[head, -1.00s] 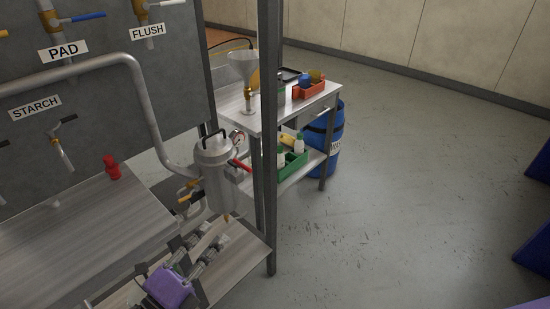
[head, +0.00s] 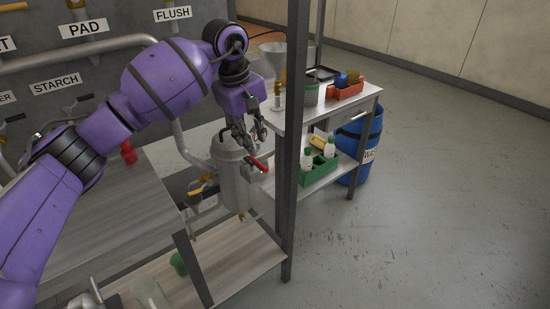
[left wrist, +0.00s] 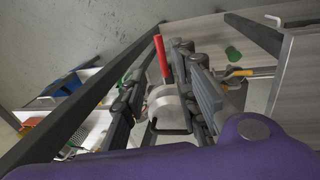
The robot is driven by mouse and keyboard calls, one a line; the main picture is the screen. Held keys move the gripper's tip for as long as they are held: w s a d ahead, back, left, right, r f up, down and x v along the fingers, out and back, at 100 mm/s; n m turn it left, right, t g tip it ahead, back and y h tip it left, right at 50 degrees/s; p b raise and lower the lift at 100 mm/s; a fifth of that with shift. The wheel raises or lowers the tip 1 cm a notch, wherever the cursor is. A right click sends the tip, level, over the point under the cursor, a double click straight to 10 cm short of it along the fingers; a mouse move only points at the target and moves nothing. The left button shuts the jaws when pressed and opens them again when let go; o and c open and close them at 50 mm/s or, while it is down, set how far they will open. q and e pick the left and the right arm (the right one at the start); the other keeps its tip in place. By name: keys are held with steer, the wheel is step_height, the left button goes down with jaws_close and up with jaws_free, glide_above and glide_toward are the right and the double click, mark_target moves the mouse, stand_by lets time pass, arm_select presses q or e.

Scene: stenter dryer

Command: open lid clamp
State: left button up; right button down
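The grey metal canister (head: 234,183) stands beside the frame post in the head view. Its red clamp lever (head: 257,163) sticks out from its upper right side. My left gripper (head: 251,143) is just above the lever, pointing down, and hides part of the canister's lid. In the left wrist view, the red lever (left wrist: 161,56) and a grey metal part of the canister (left wrist: 168,108) show between the two spread fingers. The left gripper is open and empty; whether a finger touches the lever I cannot tell.
A dark upright post (head: 293,125) stands close to the right of the gripper. Behind it, a metal cart (head: 325,115) holds a red bin (head: 345,92) and a green crate (head: 320,175). A blue barrel (head: 362,140) stands beside the cart. Open floor lies to the right.

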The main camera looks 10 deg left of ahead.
mark_target(259, 163)
arm_select(q)
steer(key=f, duration=0.5)
steer(key=w+f, duration=0.1)
steer(key=f, duration=0.1)
steer(key=shift+d+f+p, duration=0.25)
steer(key=shift+d+p, duration=0.05)
steer(key=shift+d, duration=0.1)
jaws_close()
